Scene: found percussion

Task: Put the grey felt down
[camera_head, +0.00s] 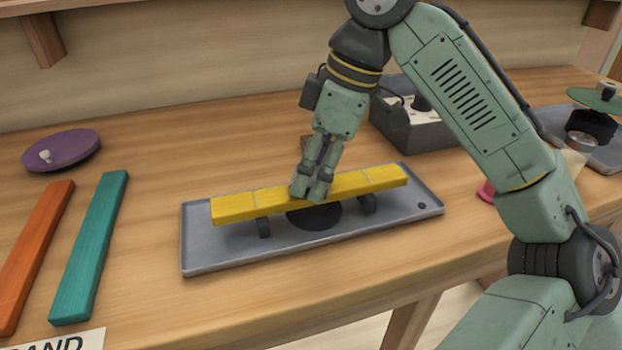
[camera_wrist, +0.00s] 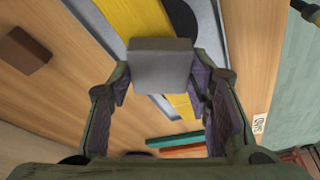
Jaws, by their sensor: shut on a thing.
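The grey felt (camera_wrist: 160,66) is a small grey block between my fingertips in the wrist view. My gripper (camera_head: 311,188) is shut on it. The bar rests on dark supports in a grey tray (camera_head: 200,257). A dark round disc (camera_head: 318,217) lies under the bar's middle. I cannot tell whether the felt touches the bar.
An orange bar (camera_head: 32,255), a teal bar (camera_head: 90,248) and a purple disc (camera_head: 61,150) lie to the left. A grey box (camera_head: 425,125) stands behind the tray at the right. Bare wood lies between the teal bar and the tray.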

